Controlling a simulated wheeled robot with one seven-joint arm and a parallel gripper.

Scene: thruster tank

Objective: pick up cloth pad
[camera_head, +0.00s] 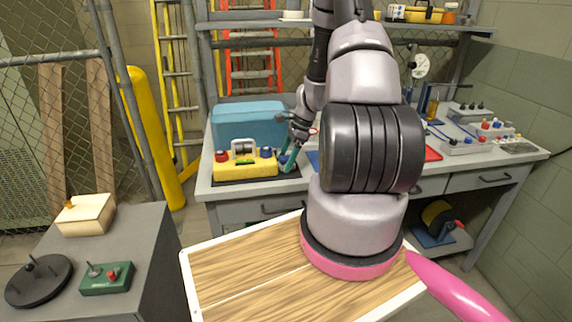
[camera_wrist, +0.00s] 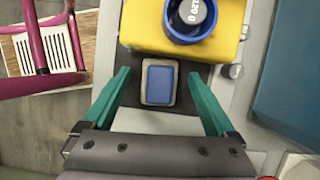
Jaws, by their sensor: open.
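A small blue pad with a pale beige border, which looks like the cloth pad (camera_wrist: 159,84), lies on a dark mat (camera_wrist: 143,121) beside a yellow block (camera_wrist: 140,30). My gripper (camera_wrist: 156,76) has its two teal fingers spread, one on each side of the pad, with nothing held between them. Whether the fingertips are level with the pad or above it I cannot tell. In the camera_head view my gripper (camera_head: 289,160) points down at the right end of the yellow block (camera_head: 245,166) on the workbench, and it hides most of the pad there.
A large blue box (camera_head: 248,122) stands behind the block. A grey cabinet (camera_head: 133,230) stands at left.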

